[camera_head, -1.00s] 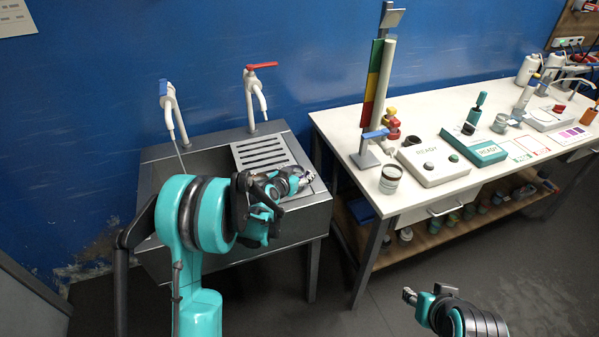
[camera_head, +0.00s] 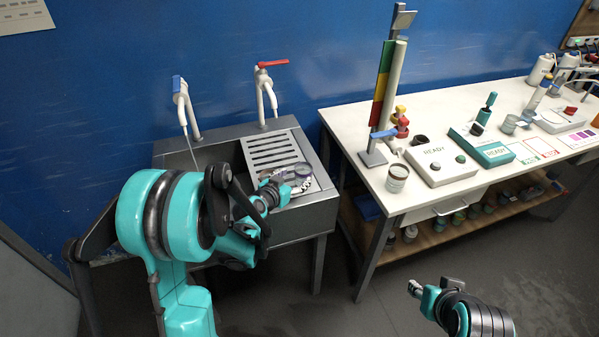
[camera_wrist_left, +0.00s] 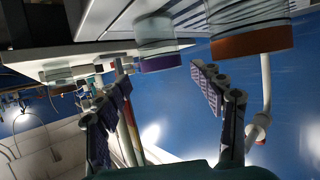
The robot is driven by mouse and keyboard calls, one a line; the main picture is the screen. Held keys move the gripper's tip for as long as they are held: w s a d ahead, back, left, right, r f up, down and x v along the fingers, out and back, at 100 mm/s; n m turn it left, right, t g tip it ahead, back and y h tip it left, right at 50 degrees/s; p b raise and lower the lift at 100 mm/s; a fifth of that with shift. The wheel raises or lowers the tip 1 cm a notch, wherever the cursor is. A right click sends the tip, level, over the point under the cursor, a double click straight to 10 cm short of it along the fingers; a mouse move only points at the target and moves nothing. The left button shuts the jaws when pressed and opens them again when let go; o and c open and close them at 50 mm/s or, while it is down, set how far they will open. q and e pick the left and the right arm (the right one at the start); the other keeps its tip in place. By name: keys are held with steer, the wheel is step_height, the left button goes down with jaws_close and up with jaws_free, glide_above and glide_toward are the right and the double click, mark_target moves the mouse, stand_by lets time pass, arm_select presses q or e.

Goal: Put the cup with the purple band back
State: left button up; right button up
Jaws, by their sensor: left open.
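The cup with the purple band (camera_wrist_left: 159,45) is clear glass and shows upside down in the left wrist view, ahead of and between my open left fingers (camera_wrist_left: 165,105). A gap seems to remain between fingers and cup. In the head view a purplish cup rim (camera_head: 302,170) shows at the right end of the sink, beside my left gripper (camera_head: 293,187). The gripper and arm hide part of the cup and the sink. My right gripper (camera_head: 413,288) is low at the right, far from the cup; its jaws are too small to read.
A cup with an orange band (camera_wrist_left: 252,43) stands close beside the purple one. The steel sink (camera_head: 322,205) has a slatted drainer (camera_head: 271,150) and two taps. The white table (camera_head: 365,160) on the right holds another cup (camera_head: 397,179), READY boxes and a coloured column stand.

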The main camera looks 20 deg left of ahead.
arm_select(q)
steer(key=s+d+r+g, duration=0.2)
steer(key=s+r, duration=0.1)
steer(key=s, duration=0.4)
steer(key=s+d+r+g, duration=0.2)
steer(key=s+d+r, duration=0.15)
steer(key=s, duration=0.45)
steer(key=s+a+n+g+y, duration=0.2)
steer(key=s, duration=1.2)
steer(key=shift+s+a+f+y, duration=0.2)
steer(key=shift+s+f+y, duration=0.1)
steer(key=shift+f, duration=0.15)
